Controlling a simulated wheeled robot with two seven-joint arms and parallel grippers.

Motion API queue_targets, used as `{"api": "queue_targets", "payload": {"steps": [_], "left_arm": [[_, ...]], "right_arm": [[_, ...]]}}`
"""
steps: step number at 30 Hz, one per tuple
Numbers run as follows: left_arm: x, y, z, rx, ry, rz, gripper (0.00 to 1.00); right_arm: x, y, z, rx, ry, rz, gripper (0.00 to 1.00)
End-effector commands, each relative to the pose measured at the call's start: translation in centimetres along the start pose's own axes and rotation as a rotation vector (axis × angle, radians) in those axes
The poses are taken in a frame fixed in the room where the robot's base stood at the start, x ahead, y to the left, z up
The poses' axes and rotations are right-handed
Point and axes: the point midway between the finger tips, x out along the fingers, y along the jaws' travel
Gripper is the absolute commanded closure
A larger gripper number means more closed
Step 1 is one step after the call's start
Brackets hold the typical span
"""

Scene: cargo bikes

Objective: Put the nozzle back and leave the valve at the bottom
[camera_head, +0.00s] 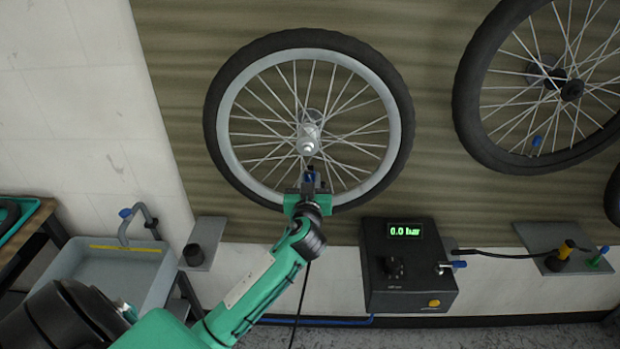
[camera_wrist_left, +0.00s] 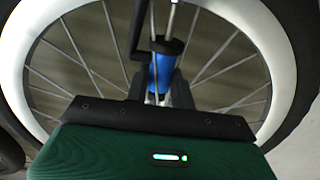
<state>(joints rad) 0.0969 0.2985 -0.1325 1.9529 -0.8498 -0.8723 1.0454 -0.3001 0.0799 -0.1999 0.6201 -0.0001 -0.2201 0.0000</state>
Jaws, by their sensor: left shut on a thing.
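My left gripper (camera_head: 309,184) is in front of the lower rim of the left wheel (camera_head: 222,105), below its hub. It is shut on the blue nozzle (camera_wrist_left: 164,72), which has a black collar at its top in the left wrist view. A thin dark hose runs down from near the gripper. The wheel's valve cannot be made out; the gripper and nozzle cover the bottom of the rim. I cannot tell whether the nozzle touches the valve. My right gripper is not in view.
A black pump box (camera_head: 410,290) reads 0.0 bar, right of my arm. A grey plate with a black cup (camera_head: 194,255) is at left, beside a grey sink (camera_head: 110,270). A shelf (camera_head: 545,240) holds yellow and green fittings. Another wheel (camera_head: 480,110) hangs upper right.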

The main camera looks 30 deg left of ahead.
Motion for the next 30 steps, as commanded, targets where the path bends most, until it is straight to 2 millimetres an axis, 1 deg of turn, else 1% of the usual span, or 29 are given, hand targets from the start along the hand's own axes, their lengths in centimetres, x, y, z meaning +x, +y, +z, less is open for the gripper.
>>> {"api": "queue_targets", "payload": {"steps": [8,15,21,30], "left_arm": [[0.0,0.0,-0.7,0.0,0.002,0.0,0.96],[0.0,0.0,-1.4,-0.001,0.002,0.0,0.98],[0.0,0.0,-2.0,-0.001,0.001,0.001,0.96],[0.0,0.0,-2.2,0.0,0.001,0.0,0.95]], "right_arm": [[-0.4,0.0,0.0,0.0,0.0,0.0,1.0],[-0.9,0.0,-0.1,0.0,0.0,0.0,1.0],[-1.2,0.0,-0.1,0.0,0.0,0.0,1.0],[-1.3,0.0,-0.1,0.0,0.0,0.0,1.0]]}}
